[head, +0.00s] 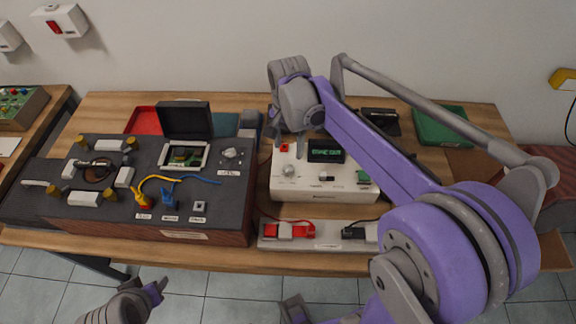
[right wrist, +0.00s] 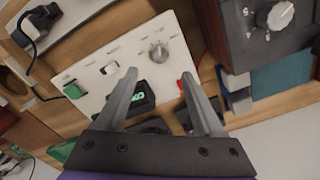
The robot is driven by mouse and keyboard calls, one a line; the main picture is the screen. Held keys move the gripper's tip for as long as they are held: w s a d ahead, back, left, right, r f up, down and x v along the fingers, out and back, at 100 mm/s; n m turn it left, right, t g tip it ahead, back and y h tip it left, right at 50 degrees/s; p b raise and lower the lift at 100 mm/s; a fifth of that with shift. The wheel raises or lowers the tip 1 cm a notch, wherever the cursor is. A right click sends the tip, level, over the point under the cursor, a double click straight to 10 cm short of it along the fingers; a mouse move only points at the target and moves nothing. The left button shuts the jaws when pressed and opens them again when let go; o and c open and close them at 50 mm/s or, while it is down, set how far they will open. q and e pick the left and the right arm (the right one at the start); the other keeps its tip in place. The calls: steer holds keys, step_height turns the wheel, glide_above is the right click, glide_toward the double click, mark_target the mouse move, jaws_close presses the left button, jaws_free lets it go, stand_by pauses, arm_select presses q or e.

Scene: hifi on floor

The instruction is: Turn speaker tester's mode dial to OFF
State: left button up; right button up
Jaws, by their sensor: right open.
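A white instrument box (head: 330,192), probably the speaker tester, stands on the wooden table. It has a lit green display (head: 325,156) and a light grey dial (head: 289,170) at its left. The dial also shows in the right wrist view (right wrist: 158,52), with its markings too small to read. My right gripper (right wrist: 160,75) is open and empty. It is over the box's back part, its fingers either side of the dial in that view, apparently short of it. My left gripper (head: 150,294) is at the bottom edge, partly cut off.
A dark console (head: 215,220) with its own dial (head: 231,153) stands left of the white box. A power strip (head: 330,240) with red and black plugs lies in front. Red and green trays (head: 440,128) lie behind. The wall is close behind the table.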

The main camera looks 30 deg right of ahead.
mark_target(289, 168)
step_height(289, 168, down, 9)
steer(key=shift+f+b, duration=0.2)
steer(key=shift+b, duration=0.1)
steer(key=shift+c, duration=0.2)
jaws_close()
